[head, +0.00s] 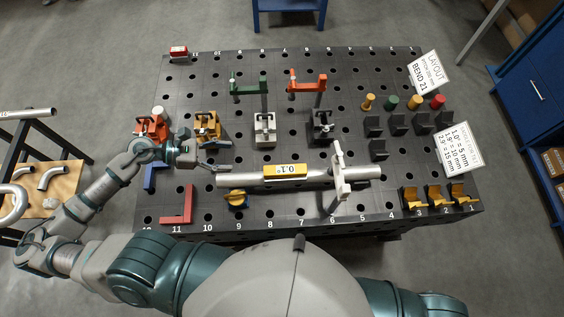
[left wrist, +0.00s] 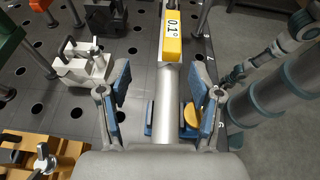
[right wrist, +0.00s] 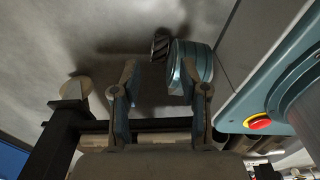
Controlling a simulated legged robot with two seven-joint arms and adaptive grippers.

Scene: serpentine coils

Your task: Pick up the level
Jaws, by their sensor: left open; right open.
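The level (head: 285,171) is a yellow box with a white face reading 0.1°, lying on top of a silver pipe (head: 243,180). In the left wrist view the level (left wrist: 171,42) is at the top, beyond the fingertips. My left gripper (head: 212,157) is open and empty at the left end of the pipe, apart from the level. In the left wrist view my left gripper (left wrist: 160,88) has its fingers spread on either side of the pipe. My right gripper (right wrist: 160,78) is open and empty over the floor, away from the table; the head view does not show it.
A pale upright clamp (head: 339,178) stands around the pipe right of the level. A yellow-and-blue piece (head: 237,199) sits in front of the pipe. Several clamps, including a white one (head: 264,130), stand behind.

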